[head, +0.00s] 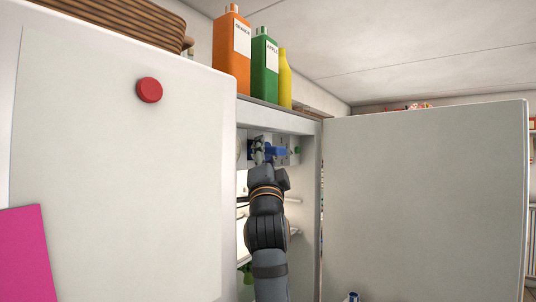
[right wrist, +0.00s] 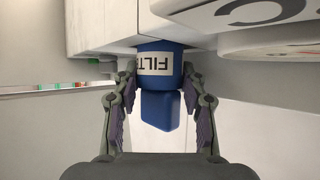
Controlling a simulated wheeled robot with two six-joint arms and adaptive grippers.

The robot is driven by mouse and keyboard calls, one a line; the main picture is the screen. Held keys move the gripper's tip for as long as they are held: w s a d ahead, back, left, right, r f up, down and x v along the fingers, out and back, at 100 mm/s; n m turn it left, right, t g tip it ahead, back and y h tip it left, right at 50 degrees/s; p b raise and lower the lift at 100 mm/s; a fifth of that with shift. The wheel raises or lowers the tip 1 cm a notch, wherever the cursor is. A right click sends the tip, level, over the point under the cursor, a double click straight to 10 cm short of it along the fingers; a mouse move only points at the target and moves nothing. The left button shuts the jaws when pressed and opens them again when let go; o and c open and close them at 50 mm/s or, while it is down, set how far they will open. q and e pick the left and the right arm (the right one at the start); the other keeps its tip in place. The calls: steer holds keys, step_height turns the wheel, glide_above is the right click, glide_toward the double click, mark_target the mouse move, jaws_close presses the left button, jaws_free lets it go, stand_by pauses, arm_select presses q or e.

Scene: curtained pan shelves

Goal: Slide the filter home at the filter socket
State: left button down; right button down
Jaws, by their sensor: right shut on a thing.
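The filter (right wrist: 160,104) is a blue cylinder with a narrower blue grip end and a white label reading "FILT". My right gripper (right wrist: 159,78) is shut on it, one finger on each side. The filter's far end meets the pale housing (right wrist: 105,28) in the right wrist view, and the socket opening is hidden there. I cannot tell how deep the filter sits. In the head view my right gripper (head: 262,152) is inside the open fridge, high up, with the blue filter (head: 279,152) beside it. My left gripper is not in view.
The fridge door (head: 425,200) stands open on the right. A closed white panel (head: 120,180) with a red magnet (head: 149,90) is on the left. An orange bottle (head: 231,55), a green bottle (head: 264,65) and a yellow bottle (head: 285,80) stand on top.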

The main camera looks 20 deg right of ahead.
stand_by(0.3)
steer(key=c, duration=0.7)
jaws_free()
steer(key=shift+o, duration=0.2)
